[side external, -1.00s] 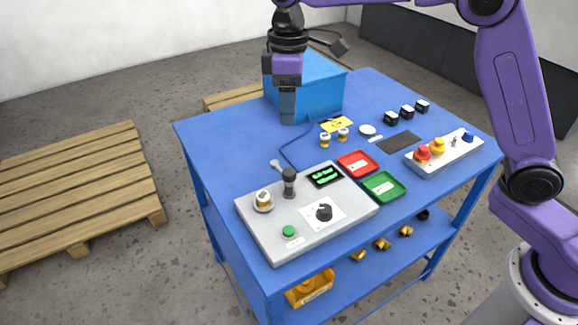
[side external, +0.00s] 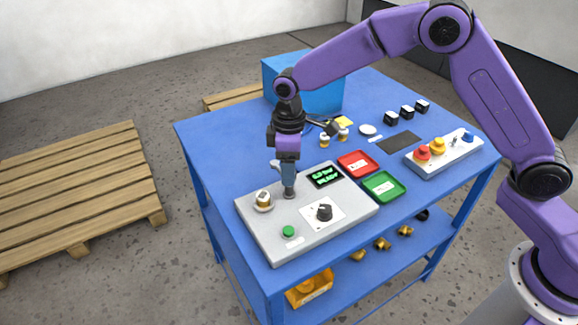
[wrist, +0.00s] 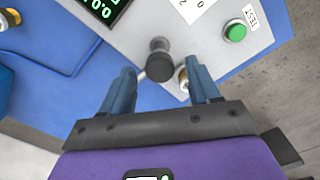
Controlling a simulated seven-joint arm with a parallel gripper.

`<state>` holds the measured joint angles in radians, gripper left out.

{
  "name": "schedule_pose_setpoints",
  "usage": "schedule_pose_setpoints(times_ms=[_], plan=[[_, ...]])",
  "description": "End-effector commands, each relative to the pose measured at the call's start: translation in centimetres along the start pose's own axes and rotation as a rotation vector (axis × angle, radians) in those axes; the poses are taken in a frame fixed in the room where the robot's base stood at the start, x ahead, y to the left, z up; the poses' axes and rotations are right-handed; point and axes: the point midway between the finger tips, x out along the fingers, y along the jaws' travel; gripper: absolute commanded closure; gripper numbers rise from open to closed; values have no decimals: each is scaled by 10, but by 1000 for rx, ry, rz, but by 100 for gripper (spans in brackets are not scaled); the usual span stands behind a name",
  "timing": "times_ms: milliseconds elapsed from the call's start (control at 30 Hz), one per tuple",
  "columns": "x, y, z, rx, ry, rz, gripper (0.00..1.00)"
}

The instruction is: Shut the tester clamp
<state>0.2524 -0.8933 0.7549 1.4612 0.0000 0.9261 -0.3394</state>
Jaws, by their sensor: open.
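The tester is a light grey box (side external: 328,236) at the table's front left. Its clamp has a dark upright handle with a round black end (wrist: 160,66), seen from above in the wrist view. A white and brass valve (side external: 263,198) sits on the round seat left of the clamp; its brass edge (wrist: 184,80) shows beside the right finger in the wrist view. My gripper (side external: 288,188) points down over the clamp. It is open, with the handle end between or just beyond its fingertips (wrist: 162,76). Contact cannot be told. The fingers hide most of the handle in the side view.
The tester carries a lit display (side external: 324,177), a black dial (side external: 324,212) and a green button (side external: 288,231). Red (side external: 358,163) and green (side external: 384,186) trays lie to its right. A blue box (side external: 312,88) stands behind. The table's left strip is clear.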

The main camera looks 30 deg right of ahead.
Motion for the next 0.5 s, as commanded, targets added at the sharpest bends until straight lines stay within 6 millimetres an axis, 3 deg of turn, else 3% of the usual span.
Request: schedule_pose_setpoints(times_ms=[367, 400, 500], plan=[[7, 0, 0, 0, 1, 0, 39], [7, 0, 0, 0, 1, 0, 42], [7, 0, 0, 0, 1, 0, 75]])
